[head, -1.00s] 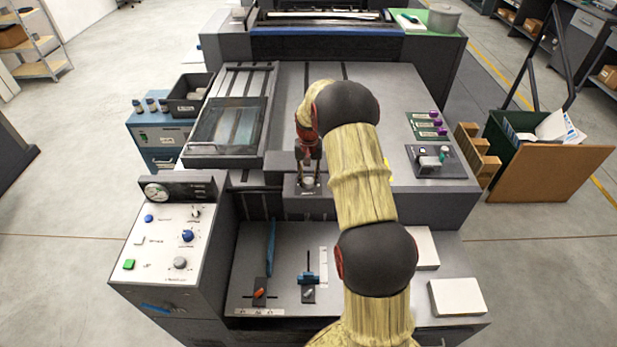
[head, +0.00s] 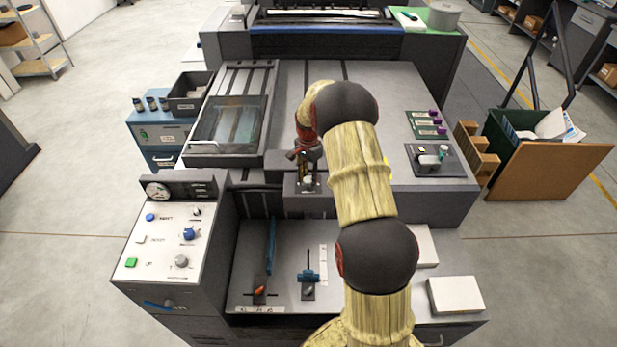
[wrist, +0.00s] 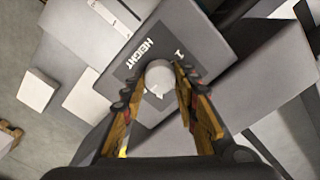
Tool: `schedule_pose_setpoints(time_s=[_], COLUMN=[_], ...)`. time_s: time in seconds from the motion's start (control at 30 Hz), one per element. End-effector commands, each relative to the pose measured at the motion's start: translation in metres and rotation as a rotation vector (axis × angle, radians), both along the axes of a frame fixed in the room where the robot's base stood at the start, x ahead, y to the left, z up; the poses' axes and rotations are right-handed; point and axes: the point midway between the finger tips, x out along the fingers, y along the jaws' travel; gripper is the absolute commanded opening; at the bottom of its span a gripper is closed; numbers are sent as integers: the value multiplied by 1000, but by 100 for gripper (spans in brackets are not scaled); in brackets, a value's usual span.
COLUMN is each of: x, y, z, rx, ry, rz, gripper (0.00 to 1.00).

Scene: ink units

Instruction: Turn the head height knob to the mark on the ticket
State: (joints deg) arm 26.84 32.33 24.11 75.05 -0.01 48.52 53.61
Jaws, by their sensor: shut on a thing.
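The head height knob (wrist: 159,77) is a round light-grey knob on a dark plate (wrist: 140,52) lettered "HEIGHT" in the wrist view. A dark mark shows on its face. My gripper (wrist: 160,90) is shut on the knob, with one yellow-brown finger on each side. In the head view my gripper (head: 308,178) stands over the dark block at the front of the machine's deck, and the knob is small there, partly covered by the fingers. A yellow slip (head: 386,161) shows only as a sliver beside my arm; I cannot tell whether it is the ticket.
A control panel (head: 170,238) with knobs and buttons stands at the front left. Below the deck, a recess holds a blue lever (head: 309,276) and an orange-tipped one (head: 260,292). White blocks (head: 455,295) lie at the right. A glass-lidded tray (head: 228,130) sits on the deck.

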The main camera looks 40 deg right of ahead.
Motion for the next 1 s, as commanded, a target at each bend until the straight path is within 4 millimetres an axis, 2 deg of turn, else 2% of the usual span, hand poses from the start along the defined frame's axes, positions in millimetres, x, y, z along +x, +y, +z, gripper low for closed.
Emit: schedule_pose_setpoints(time_s=[0.6, 0.63, 0.93, 1.0], x=[1, 1, 0, 0], y=[0, 0, 0, 0], z=[0, 0, 0, 0], rx=[0, 0, 0, 0], ry=[-2, -2, -1, -1], rz=[-44, -44, -43, -43], gripper=[4, 30, 47, 49])
